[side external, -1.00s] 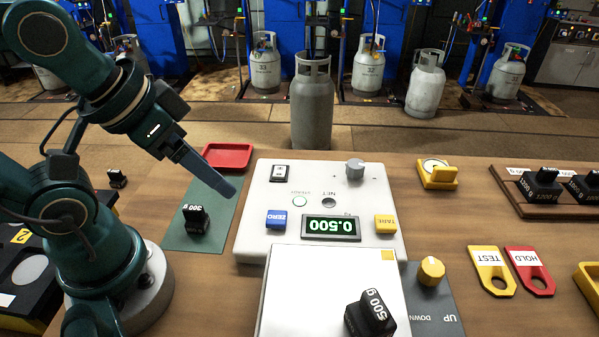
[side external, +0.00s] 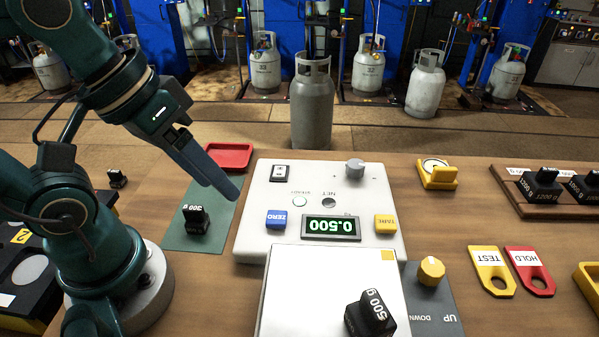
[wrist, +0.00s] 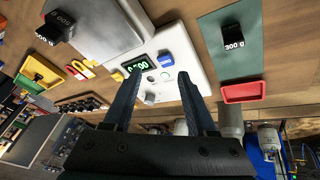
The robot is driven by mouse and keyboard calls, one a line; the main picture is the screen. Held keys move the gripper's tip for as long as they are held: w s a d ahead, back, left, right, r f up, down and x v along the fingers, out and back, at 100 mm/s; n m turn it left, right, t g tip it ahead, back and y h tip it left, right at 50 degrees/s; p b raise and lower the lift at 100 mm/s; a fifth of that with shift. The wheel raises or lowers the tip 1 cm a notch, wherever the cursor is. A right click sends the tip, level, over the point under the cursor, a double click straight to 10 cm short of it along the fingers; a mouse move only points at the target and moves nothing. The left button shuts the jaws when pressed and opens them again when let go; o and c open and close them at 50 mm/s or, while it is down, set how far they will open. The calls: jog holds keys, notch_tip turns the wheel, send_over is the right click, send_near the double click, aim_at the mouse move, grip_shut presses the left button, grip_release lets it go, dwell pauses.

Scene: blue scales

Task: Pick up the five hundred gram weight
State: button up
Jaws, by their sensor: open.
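The five hundred gram weight (side external: 371,315) is a black block with a grip on top and white "500 g" lettering. It stands on the white pan (side external: 300,292) of the scale, at the bottom edge of the side view. In the wrist view the weight (wrist: 57,27) is at the upper left. The scale's display (side external: 331,228) reads 0.500. My gripper (side external: 235,191) is above the left edge of the scale housing, well apart from the weight. In the wrist view my gripper (wrist: 157,75) has its two fingers spread with nothing held between them.
A black 300 g weight (side external: 196,220) stands on a green mat (side external: 178,240) left of the scale. A red tray (side external: 228,156) lies behind the mat. A grey panel with a yellow knob (side external: 431,270) is right of the pan. A weight rack (side external: 520,205) stands far right.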

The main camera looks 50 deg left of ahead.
jog(key=w+d+r+n+g+h, duration=0.1)
jog(key=d+r+n+g+h, duration=0.1)
jog(key=d+n+g+h, duration=0.35)
jog(key=n+g+h, duration=0.4)
jog(key=h, duration=0.1)
send_near(381, 328)
notch_tip(381, 328, up, 4)
jog(key=a, duration=0.1)
jog(key=f+n, duration=0.1)
jog(key=w+f+n, duration=0.1)
jog(key=f, duration=0.1)
jog(key=shift+f+h, duration=0.25)
jog(key=shift+f, duration=0.05)
jog(key=shift+s+d+f, duration=0.1)
jog(key=shift+s+f, duration=0.05)
jog(key=shift+f, duration=0.15)
jog(key=shift+g, duration=0.25)
jog(key=x, duration=1.2)
grip_shut()
